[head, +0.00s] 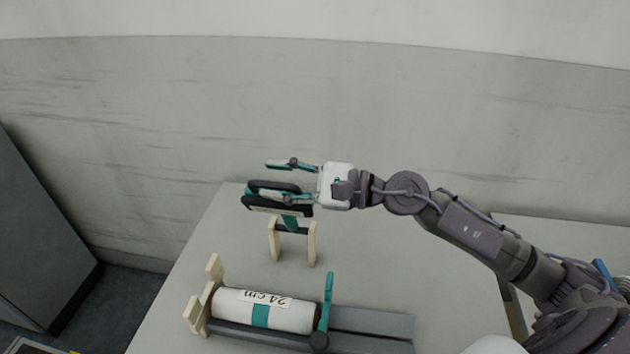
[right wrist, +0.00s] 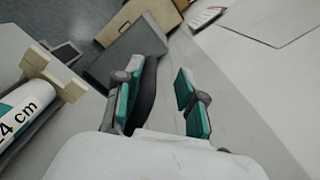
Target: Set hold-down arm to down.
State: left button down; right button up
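The hold-down arm (head: 328,296) is a teal bar at the right end of the roll in the head view. It stands up from a dark pivot knob beside the grey rail. A white wadding roll (head: 275,312) with a teal band and a "24 cm" label lies left of it, and also shows in the right wrist view (right wrist: 25,112). My right gripper (head: 274,181) is open, above and behind the roll, well apart from the hold-down arm. In the right wrist view its teal fingers (right wrist: 160,75) are spread. My left gripper is not in view.
A black-handled tool (head: 272,188) rests on a pale wooden stand (head: 312,249), close to my right gripper's lower finger; contact is unclear. A wooden end stop (head: 211,279) stands left of the roll. The table (head: 400,275) is clear right of the stand.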

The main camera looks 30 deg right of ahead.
jog(key=v, duration=1)
jog(key=shift+s+d, duration=0.2)
jog(key=shift+s, duration=0.05)
